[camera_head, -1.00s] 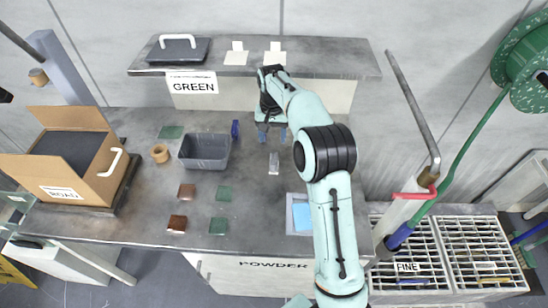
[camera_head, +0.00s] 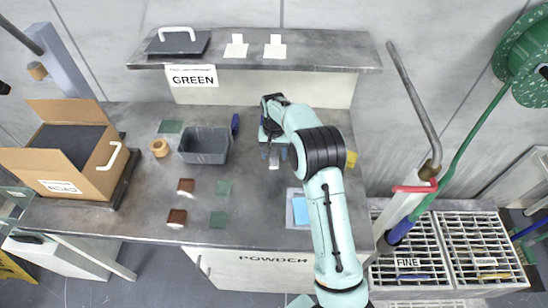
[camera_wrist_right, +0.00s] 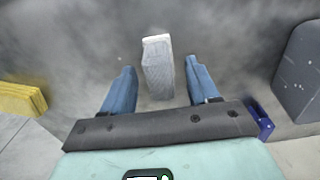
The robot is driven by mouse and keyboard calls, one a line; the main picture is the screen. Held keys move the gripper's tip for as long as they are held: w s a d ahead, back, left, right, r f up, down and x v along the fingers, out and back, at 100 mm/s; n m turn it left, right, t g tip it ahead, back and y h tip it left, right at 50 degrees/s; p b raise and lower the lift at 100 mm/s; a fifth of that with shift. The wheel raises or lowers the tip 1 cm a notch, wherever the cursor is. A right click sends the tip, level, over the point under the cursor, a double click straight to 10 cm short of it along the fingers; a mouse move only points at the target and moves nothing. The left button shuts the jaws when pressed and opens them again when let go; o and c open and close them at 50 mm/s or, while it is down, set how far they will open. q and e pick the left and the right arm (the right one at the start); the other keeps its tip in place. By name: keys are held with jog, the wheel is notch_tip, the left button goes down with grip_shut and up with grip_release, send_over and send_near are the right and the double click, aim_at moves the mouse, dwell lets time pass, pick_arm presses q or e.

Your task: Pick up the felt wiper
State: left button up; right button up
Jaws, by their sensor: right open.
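A small grey block with a white end, which looks like the felt wiper (camera_head: 274,164), lies on the grey worktop. In the right wrist view the felt wiper (camera_wrist_right: 158,68) is between the two blue fingers, with gaps on both sides. My right gripper (camera_head: 273,153) is open and above the wiper, partly hiding it in the head view. In the wrist view the gripper (camera_wrist_right: 160,75) points toward the wiper, nearly in line with it. I cannot tell the exact height left between fingertips and worktop. My left gripper is not in view.
A dark grey bin (camera_head: 204,146) and a blue item (camera_head: 235,124) are left of my gripper. A yellow block (camera_head: 351,159) is right of it. Brown and green squares lie front left. A white tray with a blue sheet (camera_head: 300,209) is nearer. A raised shelf (camera_head: 330,57) stands behind.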

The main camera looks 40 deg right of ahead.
jog(key=shift+c, duration=0.3)
grip_shut()
jog(key=shift+r, duration=0.15)
notch_tip(320, 180, up, 11)
jog(key=p, duration=0.1)
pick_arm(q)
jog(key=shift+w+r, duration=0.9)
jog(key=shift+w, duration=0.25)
pick_arm(e)
notch_tip(320, 180, up, 9)
send_over(274, 151)
jog(key=shift+s+a, duration=0.1)
jog(key=c, duration=0.8)
grip_release()
jog(key=shift+c, duration=0.4)
